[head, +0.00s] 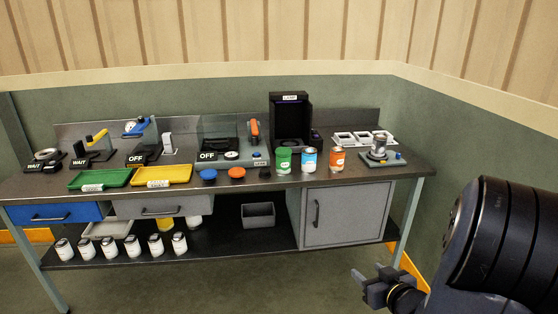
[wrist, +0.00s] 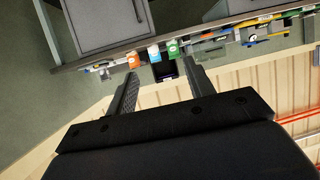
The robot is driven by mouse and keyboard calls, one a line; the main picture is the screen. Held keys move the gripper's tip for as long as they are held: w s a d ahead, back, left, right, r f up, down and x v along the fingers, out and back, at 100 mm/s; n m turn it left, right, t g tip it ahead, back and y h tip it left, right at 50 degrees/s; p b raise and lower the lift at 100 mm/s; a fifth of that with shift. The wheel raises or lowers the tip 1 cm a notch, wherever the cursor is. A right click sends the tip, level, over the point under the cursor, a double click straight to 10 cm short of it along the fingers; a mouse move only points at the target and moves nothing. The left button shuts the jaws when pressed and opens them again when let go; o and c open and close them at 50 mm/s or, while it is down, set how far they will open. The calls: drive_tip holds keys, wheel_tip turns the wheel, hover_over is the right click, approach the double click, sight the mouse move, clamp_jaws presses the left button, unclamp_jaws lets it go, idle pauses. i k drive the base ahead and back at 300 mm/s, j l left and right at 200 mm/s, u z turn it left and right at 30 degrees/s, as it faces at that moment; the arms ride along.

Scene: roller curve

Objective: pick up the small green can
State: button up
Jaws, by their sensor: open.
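The small green can (head: 283,160) stands upright on the workbench, near its front edge and right of centre in the head view. It also shows in the wrist view (wrist: 172,49), far off and upside down, between the finger lines. A blue-and-white can (head: 309,160) and an orange can (head: 337,158) stand to its right. My gripper (head: 372,284) is in front of the bench at lower right, well apart from the cans. Its two fingers (wrist: 160,80) are spread open with nothing between them.
The bench (head: 240,188) holds a green tray (head: 101,178), a yellow tray (head: 162,175), blue and orange lids, and a black lamp box (head: 291,122) behind the cans. Several white cans stand on the lower shelf. A grey cabinet (head: 346,215) is under the cans. The floor in front is clear.

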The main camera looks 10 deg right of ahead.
sight(284, 163)
drive_tip(key=i+l+u, duration=0.1)
drive_tip(key=i, duration=0.4)
drive_tip(key=i+l+u, duration=0.1)
drive_tip(key=i, duration=0.4)
drive_tip(key=i+l+u, duration=0.1)
drive_tip(key=i+l, duration=0.2)
drive_tip(key=i, duration=0.2)
drive_tip(key=i+l+u, duration=0.1)
drive_tip(key=i+l, duration=0.15)
drive_tip(key=i, duration=0.25)
